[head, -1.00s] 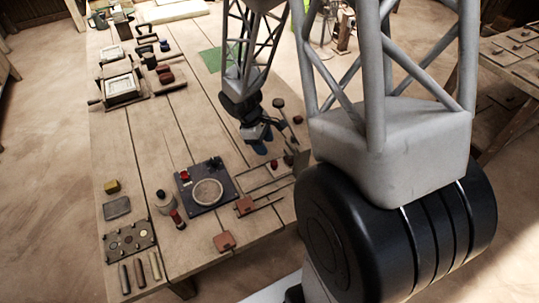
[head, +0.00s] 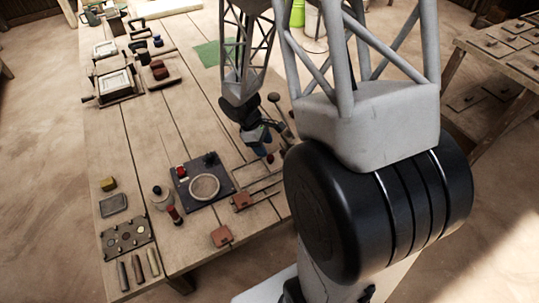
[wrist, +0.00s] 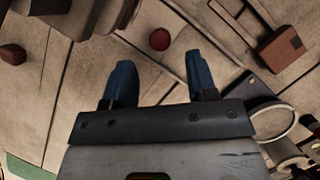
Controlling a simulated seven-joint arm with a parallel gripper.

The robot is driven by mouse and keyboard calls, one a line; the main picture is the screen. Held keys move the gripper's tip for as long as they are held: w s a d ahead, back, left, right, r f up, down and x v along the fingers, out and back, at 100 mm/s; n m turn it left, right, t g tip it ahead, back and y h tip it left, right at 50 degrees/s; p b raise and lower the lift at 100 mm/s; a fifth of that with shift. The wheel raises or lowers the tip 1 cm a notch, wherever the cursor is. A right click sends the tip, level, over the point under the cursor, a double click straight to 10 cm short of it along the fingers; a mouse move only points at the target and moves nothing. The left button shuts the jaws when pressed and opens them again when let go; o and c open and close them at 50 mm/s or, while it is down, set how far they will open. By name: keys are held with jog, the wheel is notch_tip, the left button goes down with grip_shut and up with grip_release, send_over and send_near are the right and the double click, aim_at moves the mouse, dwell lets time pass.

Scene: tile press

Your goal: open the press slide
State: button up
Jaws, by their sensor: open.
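My gripper (head: 262,146) is over the right side of the workbench. In the wrist view its two blue fingers stand wide apart with nothing between them (wrist: 158,72). A dark red ball knob (wrist: 159,39) lies just beyond the fingertips, a little left of the middle between them, with no contact visible. A grey block-like part (wrist: 95,14) is at the upper left, cut off by the frame; it may belong to the press. I cannot make out the slide for certain, and my arm hides part of that area in the head view.
A dark plate with a pale ring (head: 204,187) lies left of my gripper. A red-brown block (head: 241,201) sits by thin rails, with another block (head: 222,236) nearer the bench edge. A green sheet (head: 207,53) lies farther back.

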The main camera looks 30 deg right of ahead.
aim_at(270, 157)
jog(key=shift+x, duration=2.65)
jog(key=shift+c, duration=0.3)
grip_shut()
